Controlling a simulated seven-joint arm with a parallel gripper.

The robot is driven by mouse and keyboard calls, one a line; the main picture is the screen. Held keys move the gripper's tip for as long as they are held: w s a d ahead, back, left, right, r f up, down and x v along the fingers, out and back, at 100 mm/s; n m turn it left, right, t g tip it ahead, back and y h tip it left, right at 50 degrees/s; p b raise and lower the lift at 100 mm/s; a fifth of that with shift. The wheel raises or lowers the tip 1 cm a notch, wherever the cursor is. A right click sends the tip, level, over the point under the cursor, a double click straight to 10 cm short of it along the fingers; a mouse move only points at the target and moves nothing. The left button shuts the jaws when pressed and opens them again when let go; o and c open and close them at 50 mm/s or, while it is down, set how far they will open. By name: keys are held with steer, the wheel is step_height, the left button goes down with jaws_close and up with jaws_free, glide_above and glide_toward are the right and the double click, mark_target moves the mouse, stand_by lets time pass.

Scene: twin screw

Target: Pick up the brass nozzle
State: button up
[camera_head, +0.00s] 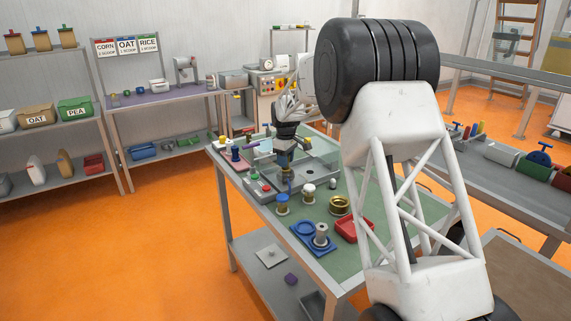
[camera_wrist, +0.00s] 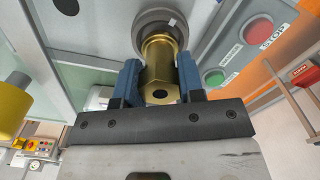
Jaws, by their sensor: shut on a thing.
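The brass nozzle (camera_wrist: 158,62) is in the middle of the wrist view, a gold cylinder with a hex end and a dark central hole. My gripper (camera_wrist: 159,75) has its two blue fingers on either side of the nozzle and is shut on it. The nozzle's far end meets a round grey fitting (camera_wrist: 185,22); I cannot tell whether it is seated in it or only in front of it. In the head view my gripper (camera_head: 284,162) is low over the machine on the green bench, and the nozzle cannot be made out there.
A green button (camera_wrist: 214,78) and a STOP button (camera_wrist: 258,32) sit close right of the nozzle. A yellow object (camera_wrist: 13,106) is at the left. On the bench (camera_head: 325,268) are a brass ring (camera_head: 340,205), a red tray (camera_head: 354,229) and a blue tray (camera_head: 312,240).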

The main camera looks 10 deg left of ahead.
steer(key=shift+r, duration=0.6)
steer(key=shift+s+d+r, duration=0.2)
steer(key=shift+s+r, duration=0.2)
steer(key=s+d, duration=0.3)
steer(key=s, duration=0.4)
steer(key=s+d+r, duration=0.1)
steer(key=s+d, duration=0.2)
steer(key=s, duration=0.4)
steer(key=shift+r, duration=0.15)
steer(key=s+d+f, duration=0.1)
steer(key=s+d, duration=0.4)
steer(key=s, duration=0.5)
steer(key=shift+s+d, duration=0.15)
steer(key=shift+d, duration=0.15)
steer(key=shift+f, duration=0.1)
steer(key=shift+f, duration=2.25)
